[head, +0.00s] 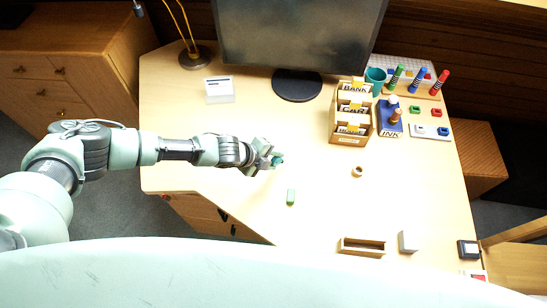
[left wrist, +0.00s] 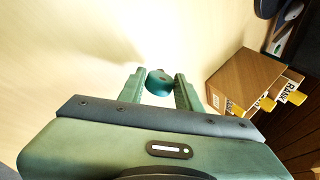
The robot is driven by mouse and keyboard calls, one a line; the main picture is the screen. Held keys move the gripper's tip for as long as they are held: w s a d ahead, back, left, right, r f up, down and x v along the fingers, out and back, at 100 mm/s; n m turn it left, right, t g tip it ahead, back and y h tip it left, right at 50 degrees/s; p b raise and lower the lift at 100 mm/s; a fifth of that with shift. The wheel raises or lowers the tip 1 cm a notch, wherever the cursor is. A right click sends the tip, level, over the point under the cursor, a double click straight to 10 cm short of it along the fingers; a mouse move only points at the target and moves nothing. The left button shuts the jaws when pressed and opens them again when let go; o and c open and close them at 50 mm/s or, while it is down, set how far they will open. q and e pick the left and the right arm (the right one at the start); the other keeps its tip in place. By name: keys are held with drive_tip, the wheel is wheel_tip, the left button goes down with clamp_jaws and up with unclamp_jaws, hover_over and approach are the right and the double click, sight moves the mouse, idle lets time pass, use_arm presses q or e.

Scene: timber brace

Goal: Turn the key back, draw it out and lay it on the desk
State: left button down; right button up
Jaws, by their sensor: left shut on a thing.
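My left gripper (head: 266,158) reaches in from the left over the desk (head: 240,120), near its left front part. It is shut on a small teal round-headed piece (head: 277,160), which I take to be the key. In the left wrist view the teal piece (left wrist: 159,82) sits between the two fingers of the gripper (left wrist: 160,90), with a small reddish bit behind it. Its shaft is hidden. No lock or keyhole shows clearly. Drawers (head: 215,217) with dark knobs show under the desk's front left edge. My right gripper is not in view.
A tape ring (head: 357,171), a wooden tray (head: 362,247) and a card box (head: 349,137) stand further right. A monitor (head: 295,35) is behind. Bare desk surrounds the gripper.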

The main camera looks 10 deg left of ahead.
use_arm(q)
drive_tip(key=shift+f, duration=0.35)
drive_tip(key=c, duration=0.9)
unclamp_jaws()
drive_tip(key=shift+r, duration=0.1)
drive_tip(key=v, duration=0.7)
drive_tip(key=shift+s+a+r+b, duration=0.15)
drive_tip(key=shift+s+r+b, duration=0.1)
drive_tip(key=shift+b, duration=0.1)
